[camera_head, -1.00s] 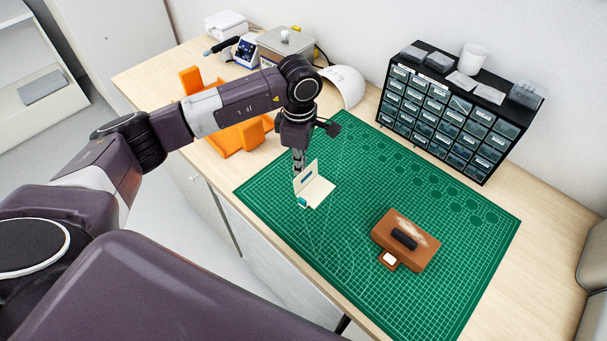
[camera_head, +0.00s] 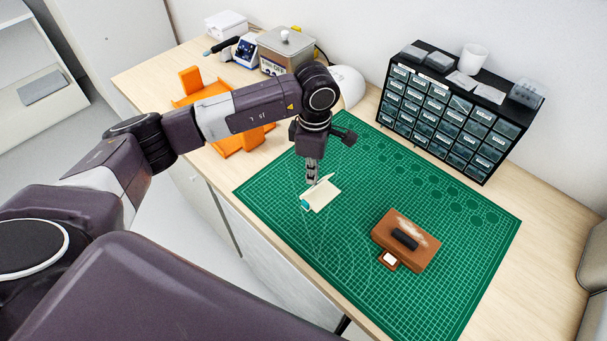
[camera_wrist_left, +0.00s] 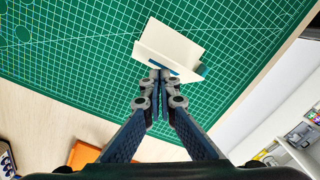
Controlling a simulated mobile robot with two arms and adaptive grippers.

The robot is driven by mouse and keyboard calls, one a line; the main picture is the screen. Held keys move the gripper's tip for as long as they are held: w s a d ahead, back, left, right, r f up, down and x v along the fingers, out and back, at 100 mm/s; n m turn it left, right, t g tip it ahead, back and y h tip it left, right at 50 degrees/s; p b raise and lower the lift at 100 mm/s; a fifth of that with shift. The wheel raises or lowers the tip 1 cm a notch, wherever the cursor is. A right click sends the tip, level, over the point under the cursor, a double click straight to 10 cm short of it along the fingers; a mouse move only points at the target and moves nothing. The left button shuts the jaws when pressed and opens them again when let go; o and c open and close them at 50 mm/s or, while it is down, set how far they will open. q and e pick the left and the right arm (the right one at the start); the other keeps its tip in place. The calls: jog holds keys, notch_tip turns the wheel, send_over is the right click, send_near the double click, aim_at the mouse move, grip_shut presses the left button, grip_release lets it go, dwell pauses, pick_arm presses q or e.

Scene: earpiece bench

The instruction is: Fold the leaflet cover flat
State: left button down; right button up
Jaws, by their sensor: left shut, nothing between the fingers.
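The cream leaflet (camera_head: 323,197) lies on the green cutting mat (camera_head: 345,240), with a small teal piece at its near left corner. Its cover is tilted over the page, not flat; its raised edge shows beside the fingers. In the left wrist view the leaflet (camera_wrist_left: 178,36) shows its cover as a slanted flap with a blue mark, partly behind the fingertips. My left gripper (camera_head: 311,183) is shut and empty, pointing down at the cover. Its closed fingertips (camera_wrist_left: 160,74) are at the flap and seem to touch it. My right gripper is not in view.
A brown block with a black handle (camera_head: 404,240) sits on the mat to the right. A black drawer cabinet (camera_head: 450,115) stands at the back. An orange tray (camera_head: 228,140) and a white dome (camera_head: 347,84) are behind my left arm. The mat around the leaflet is clear.

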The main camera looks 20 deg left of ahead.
pick_arm(q)
jog(key=shift+f, duration=0.1)
dwell(0.3)
jog(key=shift+s+d+f+b, duration=0.1)
jog(key=shift+d+f+b, duration=0.05)
jog(key=shift+f+b, duration=0.5)
jog(key=shift+d+f+b, duration=0.15)
jog(key=shift+f+b, duration=0.45)
jog(key=shift+r, duration=0.1)
notch_tip(320, 180, up, 9)
jog(key=p, duration=0.4)
dwell(0.7)
